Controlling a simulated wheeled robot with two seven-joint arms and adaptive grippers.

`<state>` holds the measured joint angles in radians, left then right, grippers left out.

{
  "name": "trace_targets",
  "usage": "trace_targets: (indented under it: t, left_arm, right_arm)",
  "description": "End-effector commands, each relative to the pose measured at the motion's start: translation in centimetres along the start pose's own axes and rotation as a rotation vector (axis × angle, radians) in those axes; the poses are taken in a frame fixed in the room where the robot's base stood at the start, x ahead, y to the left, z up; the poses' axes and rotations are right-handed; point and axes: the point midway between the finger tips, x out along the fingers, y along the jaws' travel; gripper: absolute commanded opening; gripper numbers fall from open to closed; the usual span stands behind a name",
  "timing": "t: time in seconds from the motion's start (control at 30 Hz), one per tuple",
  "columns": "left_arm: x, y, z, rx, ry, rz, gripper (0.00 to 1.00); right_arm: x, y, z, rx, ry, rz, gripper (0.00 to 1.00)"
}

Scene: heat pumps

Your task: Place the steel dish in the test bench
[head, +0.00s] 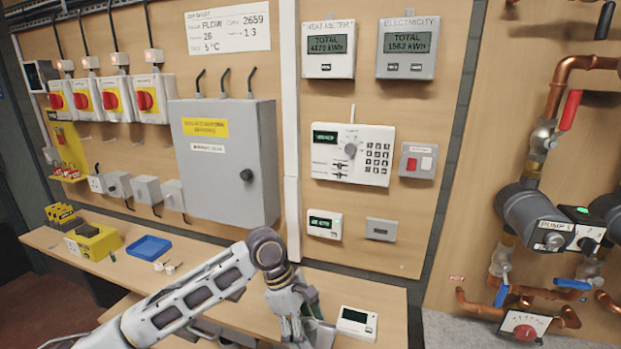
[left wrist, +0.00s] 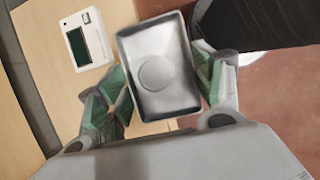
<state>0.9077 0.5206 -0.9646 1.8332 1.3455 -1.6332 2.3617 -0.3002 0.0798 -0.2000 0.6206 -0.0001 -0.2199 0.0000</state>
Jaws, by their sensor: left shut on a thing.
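The steel dish (left wrist: 158,65) is a shallow rectangular metal tray with a round mark in its floor. My left gripper (left wrist: 165,88) is shut on it, with green-padded fingers at its two long sides. In the left wrist view the dish appears across the bench edge, wood to its left and red floor to its right. In the head view my left gripper (head: 303,331) is low in the middle, and I cannot make out the dish there. The wooden bench (head: 95,279) runs along the wall; I cannot tell whether it is the test bench. My right gripper is out of view.
A white device with a dark screen (head: 357,322) lies on the bench beside my left gripper; it also shows in the left wrist view (left wrist: 87,40). A blue tray (head: 149,247) and a yellow box (head: 93,241) stand further left. Pipes and a pump (head: 535,216) are at right.

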Motion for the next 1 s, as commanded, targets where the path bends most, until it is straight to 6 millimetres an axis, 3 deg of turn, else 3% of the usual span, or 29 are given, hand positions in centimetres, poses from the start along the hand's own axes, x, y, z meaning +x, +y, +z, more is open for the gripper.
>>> trace_targets:
  t: [0.67, 1.0]
  left_arm:
    - [0.3, -0.5, -2.1, 0.102, -0.001, -0.042, 0.33]
    - [0.8, -1.2, -5.3, 0.256, 0.001, -0.108, 0.33]
  right_arm:
    - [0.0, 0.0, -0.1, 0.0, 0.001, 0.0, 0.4]
    - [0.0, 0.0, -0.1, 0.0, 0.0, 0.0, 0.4]
